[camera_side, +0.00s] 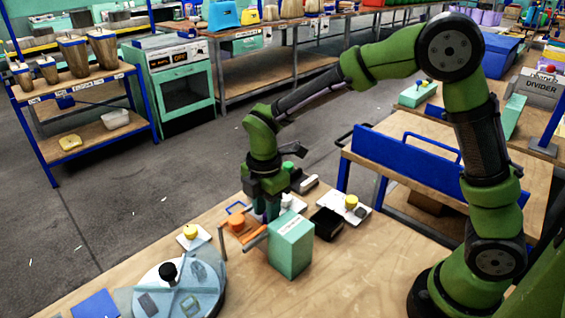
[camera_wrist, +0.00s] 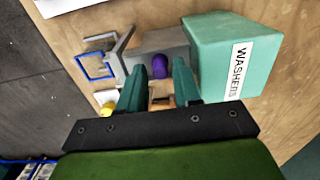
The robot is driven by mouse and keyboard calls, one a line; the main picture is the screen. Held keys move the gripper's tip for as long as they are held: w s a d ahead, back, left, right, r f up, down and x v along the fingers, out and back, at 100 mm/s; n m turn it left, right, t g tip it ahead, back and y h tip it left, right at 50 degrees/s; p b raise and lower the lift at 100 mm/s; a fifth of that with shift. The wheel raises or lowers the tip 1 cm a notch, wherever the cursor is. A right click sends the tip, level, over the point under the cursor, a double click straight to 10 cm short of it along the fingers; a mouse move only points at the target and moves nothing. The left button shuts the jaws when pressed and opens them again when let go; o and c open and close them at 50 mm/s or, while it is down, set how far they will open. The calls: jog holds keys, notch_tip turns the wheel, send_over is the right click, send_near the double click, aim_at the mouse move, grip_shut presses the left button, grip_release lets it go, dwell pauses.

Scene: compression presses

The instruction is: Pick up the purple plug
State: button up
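The purple plug (camera_wrist: 160,66) shows in the wrist view as a small rounded purple shape against a grey block (camera_wrist: 172,45). I cannot make it out in the side view, where the teal box and my gripper crowd that spot. My gripper (camera_wrist: 157,72) is open, its two teal fingers apart, with the plug seen between their tips. Whether the fingertips are level with the plug or still above it I cannot tell. In the side view my gripper (camera_side: 264,212) points down at the bench, just behind the teal box.
A teal box labelled WASHERS (camera_wrist: 234,55) stands close to the right finger; it also shows in the side view (camera_side: 291,245). An orange part (camera_side: 236,222) is left of my gripper. A black tray (camera_side: 326,223) and a round divided dish (camera_side: 190,290) are on the bench.

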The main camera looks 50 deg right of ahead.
jog(key=shift+f, duration=0.45)
jog(key=shift+c, duration=0.2)
grip_shut()
notch_tip(320, 180, up, 10)
